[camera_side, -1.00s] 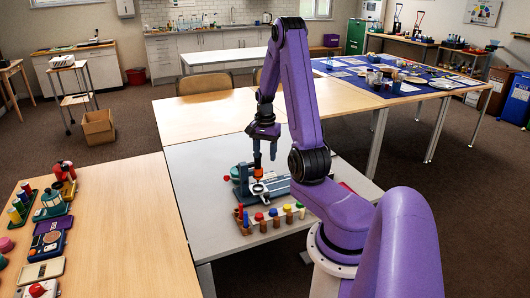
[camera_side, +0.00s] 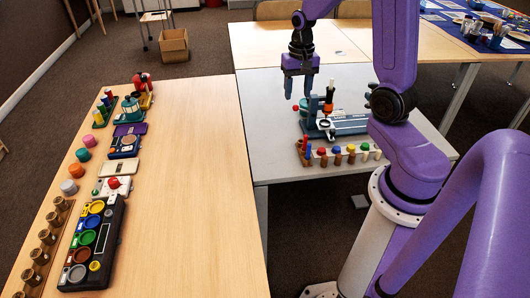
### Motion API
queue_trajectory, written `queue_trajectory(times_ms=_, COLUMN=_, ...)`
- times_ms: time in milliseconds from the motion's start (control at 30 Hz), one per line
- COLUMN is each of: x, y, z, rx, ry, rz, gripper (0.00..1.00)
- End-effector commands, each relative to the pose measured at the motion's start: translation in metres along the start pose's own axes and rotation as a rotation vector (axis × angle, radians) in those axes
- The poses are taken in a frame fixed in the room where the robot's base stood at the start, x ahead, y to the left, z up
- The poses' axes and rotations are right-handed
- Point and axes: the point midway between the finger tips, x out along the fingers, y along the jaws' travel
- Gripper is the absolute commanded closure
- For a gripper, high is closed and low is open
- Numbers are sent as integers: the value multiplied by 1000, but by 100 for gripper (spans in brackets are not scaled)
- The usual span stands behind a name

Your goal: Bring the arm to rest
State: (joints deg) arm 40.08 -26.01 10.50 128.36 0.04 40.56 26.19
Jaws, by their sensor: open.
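My gripper (camera_side: 299,94) hangs above the grey table (camera_side: 268,125), fingers pointing down. Its two fingers are apart with nothing visible between them. A blue-grey device (camera_side: 345,124) stands on the table to the right of and below the gripper. A piece with a black top and an orange band (camera_side: 328,100) stands upright at this device, apart from the fingers. A wooden rack with coloured knobs (camera_side: 338,158) lies in front of the device.
The wooden table (camera_side: 190,210) at left bears a black tray with coloured cups (camera_side: 93,243), small devices, coloured knobs (camera_side: 76,170) and several brown cylinders (camera_side: 40,256). A cardboard box (camera_side: 173,45) is on the floor behind. The grey table's left part is clear.

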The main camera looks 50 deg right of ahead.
Motion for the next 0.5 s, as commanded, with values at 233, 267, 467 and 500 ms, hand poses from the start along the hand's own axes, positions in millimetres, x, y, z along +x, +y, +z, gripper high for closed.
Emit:
queue_trajectory(times_ms=233, x=-18, y=-48, z=62, rx=-394, ry=5, rz=-7, gripper=49)
queue_trajectory(times_ms=267, x=-20, y=-52, z=70, rx=-440, ry=5, rz=-8, gripper=49)
queue_trajectory(times_ms=467, x=-31, y=-68, z=125, rx=-750, ry=6, rz=-12, gripper=49)
queue_trajectory(times_ms=500, x=-33, y=-70, z=136, rx=-812, ry=6, rz=-13, gripper=49)
